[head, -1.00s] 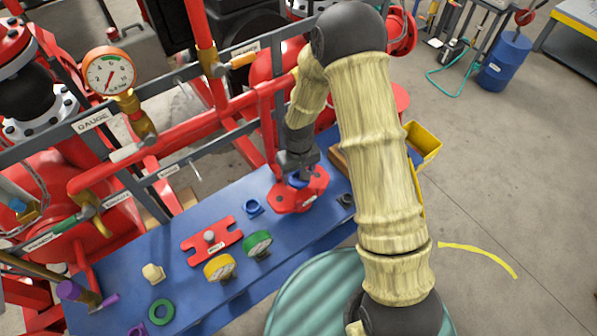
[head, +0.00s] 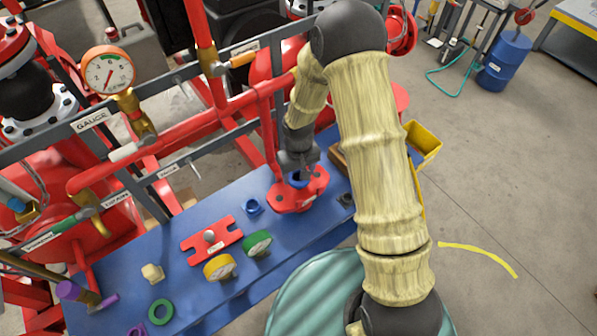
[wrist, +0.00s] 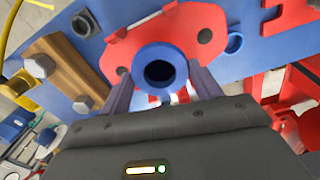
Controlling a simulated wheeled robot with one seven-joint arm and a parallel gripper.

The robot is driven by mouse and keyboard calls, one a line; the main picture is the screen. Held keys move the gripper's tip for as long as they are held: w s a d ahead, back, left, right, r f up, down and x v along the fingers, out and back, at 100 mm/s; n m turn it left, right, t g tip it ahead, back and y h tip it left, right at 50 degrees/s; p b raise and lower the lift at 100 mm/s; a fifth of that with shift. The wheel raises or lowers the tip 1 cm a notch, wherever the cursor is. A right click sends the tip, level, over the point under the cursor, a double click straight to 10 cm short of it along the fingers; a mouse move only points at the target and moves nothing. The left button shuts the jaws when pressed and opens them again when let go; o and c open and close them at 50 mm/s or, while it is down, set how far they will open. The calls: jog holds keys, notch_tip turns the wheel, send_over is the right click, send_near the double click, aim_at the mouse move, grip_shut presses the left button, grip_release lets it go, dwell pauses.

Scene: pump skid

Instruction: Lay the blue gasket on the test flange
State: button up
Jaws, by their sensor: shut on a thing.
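The blue gasket (wrist: 160,72) is a thick ring with a dark central hole. My gripper (wrist: 162,82) is shut on it, one finger on each side, in the wrist view. The test flange (wrist: 206,20) is a red plate with dark bolt holes behind the ring. In the head view, my gripper (head: 299,176) is over the red flange (head: 312,197) on the blue bench, with the blue gasket (head: 298,184) low at its tips. I cannot tell whether the ring touches the flange. The flange's middle is hidden by the ring and gripper.
Another blue ring-shaped part (head: 253,207) lies left of the flange. A red plate (head: 211,241), yellow (head: 219,267) and green (head: 257,243) round parts and a green ring (head: 161,311) are on the bench (head: 200,206).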

jog(key=shift+w+f+b, duration=0.1)
jog(key=shift+f+b, duration=1.2)
jog(key=shift+f, duration=0.35)
dwell(0.4)
jog(key=shift+s+f, duration=0.2)
jog(key=shift+w+f+b, duration=0.1)
jog(key=shift+f+b, duration=0.25)
jog(key=shift+b, duration=0.05)
jog(key=o, duration=1.1)
jog(key=shift+c, duration=0.2)
jog(key=shift+r, duration=0.1)
notch_tip(320, 180, up, 17)
jog(key=b, duration=0.3)
jog(key=shift+r, duration=0.15)
